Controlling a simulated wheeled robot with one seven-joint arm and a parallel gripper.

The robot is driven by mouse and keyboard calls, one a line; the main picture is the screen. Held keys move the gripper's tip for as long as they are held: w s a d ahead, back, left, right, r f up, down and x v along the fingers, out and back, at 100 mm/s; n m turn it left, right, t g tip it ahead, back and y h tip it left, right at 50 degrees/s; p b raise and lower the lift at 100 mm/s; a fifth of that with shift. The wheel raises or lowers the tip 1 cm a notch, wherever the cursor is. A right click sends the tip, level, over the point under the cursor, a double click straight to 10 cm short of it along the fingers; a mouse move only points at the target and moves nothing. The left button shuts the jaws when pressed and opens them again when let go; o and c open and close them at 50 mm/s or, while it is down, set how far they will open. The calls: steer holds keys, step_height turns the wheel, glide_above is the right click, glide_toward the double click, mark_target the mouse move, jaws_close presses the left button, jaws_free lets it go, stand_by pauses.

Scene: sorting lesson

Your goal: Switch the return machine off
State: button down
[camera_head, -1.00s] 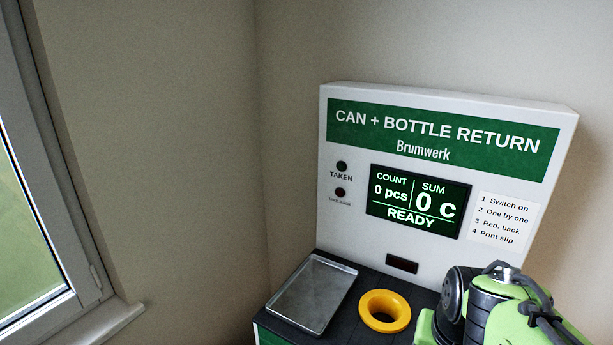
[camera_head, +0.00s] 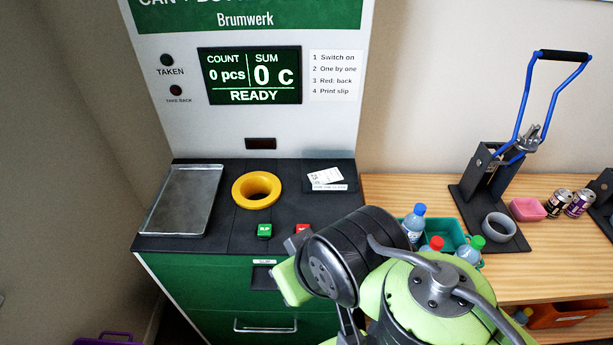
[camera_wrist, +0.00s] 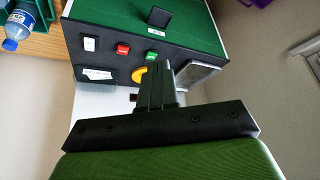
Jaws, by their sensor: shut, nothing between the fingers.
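The return machine (camera_head: 345,120) stands at left in the head view, its display (camera_head: 250,75) lit with "READY", 0 pcs and 0 c. On its dark top are a green button (camera_head: 264,230) and a red button (camera_head: 303,229). The wrist view shows the green button (camera_wrist: 152,57), the red button (camera_wrist: 122,49) and a white rocker switch (camera_wrist: 89,44) beside them. My arm hides the rocker in the head view, and its position is unclear. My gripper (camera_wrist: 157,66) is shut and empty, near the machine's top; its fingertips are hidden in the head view.
A yellow ring (camera_head: 236,190), a metal tray (camera_head: 182,200) and a paper slip (camera_head: 325,176) are on the machine top. A wooden table (camera_head: 400,187) at right carries a teal crate of bottles (camera_head: 447,231), a blue-handled press (camera_head: 525,140), a pink container (camera_head: 527,209) and cans.

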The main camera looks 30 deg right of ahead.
steer(key=w+d+f+m+g, duration=0.1)
steer(key=w+d+f+m, duration=0.1)
steer(key=w+d, duration=0.2)
steer(key=w+d+f+m+g+h+b, duration=0.1)
steer(key=w+d, duration=0.3)
steer(key=d, duration=0.6)
steer(key=w+d+f+m+h, duration=0.1)
steer(key=w+d+f+m, duration=0.1)
steer(key=d, duration=0.5)
steer(key=shift+w+f+m+g+b, duration=0.4)
steer(key=shift+w+m, duration=0.5)
steer(key=shift+w, duration=0.15)
steer(key=shift+s+a+r, duration=0.1)
steer(key=shift+s+a, duration=0.3)
steer(key=shift+s, duration=0.3)
